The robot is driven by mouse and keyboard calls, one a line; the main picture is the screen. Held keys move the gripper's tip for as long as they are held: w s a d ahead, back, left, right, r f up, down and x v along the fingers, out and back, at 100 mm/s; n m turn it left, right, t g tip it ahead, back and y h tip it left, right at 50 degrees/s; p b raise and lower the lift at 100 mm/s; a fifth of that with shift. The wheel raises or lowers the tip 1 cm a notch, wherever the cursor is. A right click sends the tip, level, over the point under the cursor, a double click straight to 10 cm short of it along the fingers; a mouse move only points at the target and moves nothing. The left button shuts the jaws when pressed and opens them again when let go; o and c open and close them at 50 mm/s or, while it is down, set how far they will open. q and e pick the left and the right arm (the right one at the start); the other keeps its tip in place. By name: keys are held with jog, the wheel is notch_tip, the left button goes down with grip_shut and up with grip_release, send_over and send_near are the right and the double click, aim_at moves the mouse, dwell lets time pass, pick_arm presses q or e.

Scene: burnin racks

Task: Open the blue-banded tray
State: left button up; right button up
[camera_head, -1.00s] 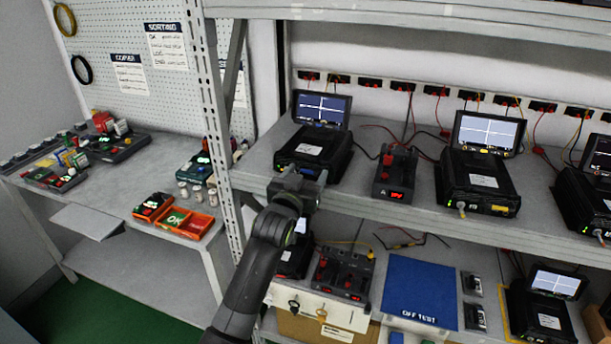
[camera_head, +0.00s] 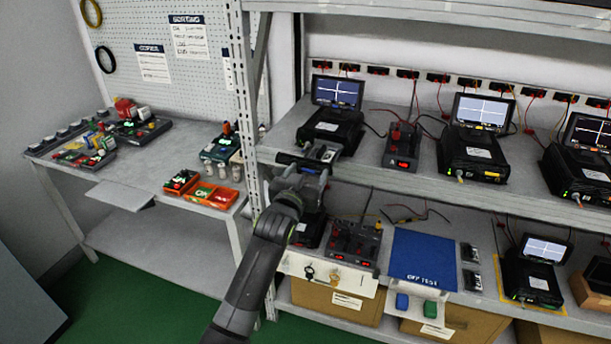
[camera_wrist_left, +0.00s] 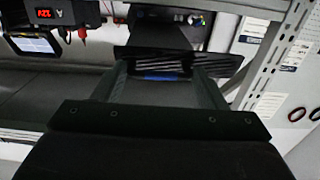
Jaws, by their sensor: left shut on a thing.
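The tray (camera_head: 322,153) belongs to the black tester (camera_head: 328,128) at the left end of the upper shelf. It shows as a dark piece standing out from the tester's front, with a pale patch on it. My left gripper (camera_head: 302,166) is at the tray's front, in front of the shelf edge, and is shut on it. In the left wrist view the blue band (camera_wrist_left: 164,78) shows between my two fingers, below a dark slotted panel (camera_wrist_left: 175,63). My fingers and wrist hide much of the tray's front. My right gripper is not in view.
A module with red parts (camera_head: 402,145) stands right of the tester, with a yellow-banded tester (camera_head: 478,150) beyond it. The rack post (camera_head: 247,110) is close on the left. Below are a blue mat (camera_head: 422,255) and a two-slot module (camera_head: 352,243).

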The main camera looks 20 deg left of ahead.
pick_arm(q)
jog(key=o, duration=1)
jog(key=shift+w+f, duration=0.1)
jog(key=shift+w, duration=0.15)
jog(key=shift+o, duration=0.8)
jog(key=shift+s, duration=0.25)
jog(key=s+b, duration=0.4)
jog(key=s, duration=1.3)
jog(key=shift+s+a, duration=0.2)
jog(key=shift+a, duration=0.05)
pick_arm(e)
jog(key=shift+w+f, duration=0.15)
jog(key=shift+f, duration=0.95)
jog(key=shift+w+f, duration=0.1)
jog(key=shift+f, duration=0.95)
